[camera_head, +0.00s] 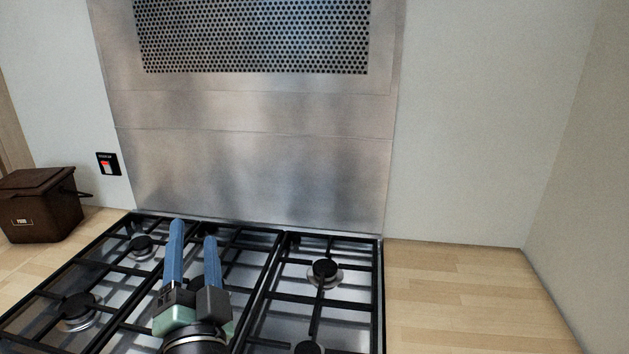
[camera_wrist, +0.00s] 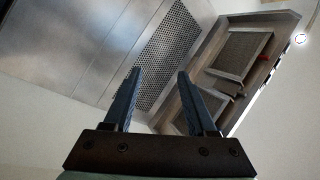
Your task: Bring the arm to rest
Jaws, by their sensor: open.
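My gripper (camera_head: 193,232) shows in the head view above the middle of the cooker's hob, with its two blue fingers pointing up and away toward the steel back panel. The fingers are apart with nothing between them. In the wrist view my gripper (camera_wrist: 159,72) is also open and empty, facing the perforated steel panel (camera_wrist: 172,55) and the hood underside. My arm below the wrist is mostly out of the head view.
The gas hob (camera_head: 262,315) has black pan supports and several burners. A dark brown lidded bin (camera_head: 40,207) stands on the wooden counter at left. The right counter (camera_head: 460,300) is bare. A steel splashback (camera_head: 260,170) rises behind. A black switch with red (camera_head: 107,164) is on the wall.

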